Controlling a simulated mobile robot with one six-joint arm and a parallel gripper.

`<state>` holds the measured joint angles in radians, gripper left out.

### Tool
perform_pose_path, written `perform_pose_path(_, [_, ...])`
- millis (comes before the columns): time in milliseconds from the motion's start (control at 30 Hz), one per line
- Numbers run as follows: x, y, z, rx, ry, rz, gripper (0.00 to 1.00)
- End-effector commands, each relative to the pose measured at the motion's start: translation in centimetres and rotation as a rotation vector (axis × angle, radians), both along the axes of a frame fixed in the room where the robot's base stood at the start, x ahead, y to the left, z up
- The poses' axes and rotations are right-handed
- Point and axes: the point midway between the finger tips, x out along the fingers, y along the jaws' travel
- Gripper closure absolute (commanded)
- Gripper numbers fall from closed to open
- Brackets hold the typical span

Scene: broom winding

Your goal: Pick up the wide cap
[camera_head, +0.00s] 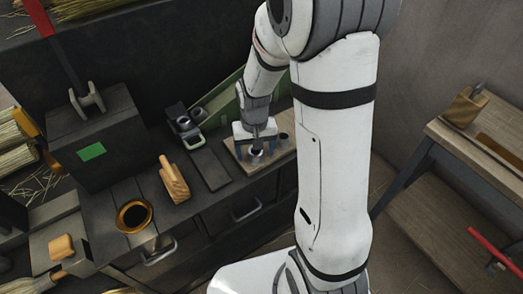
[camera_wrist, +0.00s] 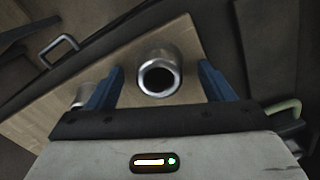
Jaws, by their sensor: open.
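A silver metal cap with a dark round opening, which looks like the wide cap (camera_wrist: 159,72), stands on a light wooden board (camera_wrist: 185,38). In the head view the cap (camera_head: 257,154) shows under my gripper (camera_head: 256,147), partly covered by it. My gripper (camera_wrist: 161,68) is open, with one blue finger on each side of the cap. Gaps show between the cap and both fingers in the wrist view. A second, smaller-looking metal piece (camera_wrist: 82,93) is beside the left finger, partly hidden by it.
The board (camera_head: 236,150) lies on a dark workbench. To its left are a dark flat plate (camera_head: 210,168), a wooden-handled brush (camera_head: 174,180) and a brass-rimmed round hole (camera_head: 134,216). A metal device (camera_head: 186,125) and a green sloped piece (camera_head: 226,100) stand behind.

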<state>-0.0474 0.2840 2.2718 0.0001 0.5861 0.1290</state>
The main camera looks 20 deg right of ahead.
Motion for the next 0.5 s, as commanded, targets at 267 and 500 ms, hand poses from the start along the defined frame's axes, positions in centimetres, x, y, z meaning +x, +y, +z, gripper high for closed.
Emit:
perform_pose_path(267, [0.0,0.04,0.05,0.0,0.0,0.001,0.35])
perform_pose_path(500, [0.0,0.06,0.06,0.0,0.0,0.001,0.55])
